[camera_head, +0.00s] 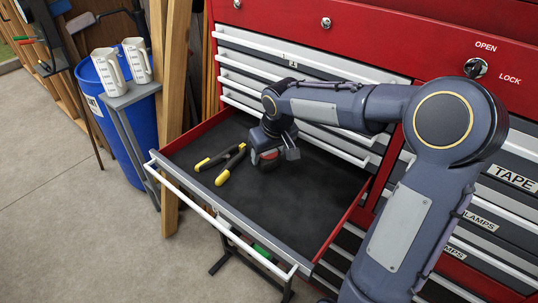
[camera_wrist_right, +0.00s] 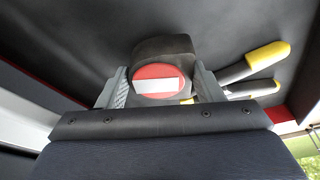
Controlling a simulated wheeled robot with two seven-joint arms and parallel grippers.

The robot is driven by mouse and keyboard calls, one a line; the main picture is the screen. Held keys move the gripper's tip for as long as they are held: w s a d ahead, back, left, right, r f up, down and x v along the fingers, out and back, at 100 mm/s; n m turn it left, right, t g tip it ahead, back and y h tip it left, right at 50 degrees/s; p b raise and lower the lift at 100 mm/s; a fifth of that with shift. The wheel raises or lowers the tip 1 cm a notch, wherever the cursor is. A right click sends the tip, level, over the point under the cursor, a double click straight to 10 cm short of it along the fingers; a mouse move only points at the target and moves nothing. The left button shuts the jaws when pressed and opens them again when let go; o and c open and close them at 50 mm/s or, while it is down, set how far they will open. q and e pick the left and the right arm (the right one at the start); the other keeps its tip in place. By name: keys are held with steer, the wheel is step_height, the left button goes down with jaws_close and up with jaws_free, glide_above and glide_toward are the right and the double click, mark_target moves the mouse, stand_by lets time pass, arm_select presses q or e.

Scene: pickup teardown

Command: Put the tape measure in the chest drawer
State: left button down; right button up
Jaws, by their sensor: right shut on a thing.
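The tape measure (camera_wrist_right: 165,65) is black with a red round face and a white label. My right gripper (camera_wrist_right: 160,88) is shut on it, with one grey finger on each side. In the head view the tape measure (camera_head: 268,160) shows below my right gripper (camera_head: 272,152), inside the open chest drawer (camera_head: 310,205). It is at or just above the dark drawer floor; I cannot tell if it touches. The drawer is pulled out from the red tool chest (camera_head: 370,40). My left gripper is not in view.
Yellow-and-black pliers (camera_head: 222,165) lie in the drawer left of the tape measure; their handles also show in the wrist view (camera_wrist_right: 265,55). The drawer's front and right floor is clear. A blue bin (camera_head: 130,130) and two white jugs (camera_head: 108,70) stand to the left.

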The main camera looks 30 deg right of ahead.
steer(key=shift+f, duration=0.6)
steer(key=shift+f, duration=0.1)
steer(key=shift+f, duration=0.15)
steer(key=o, duration=1.1)
steer(key=shift+o, duration=0.2)
steer(key=v, duration=1.2)
steer(key=shift+r, duration=0.25)
steer(key=shift+s+f, duration=0.1)
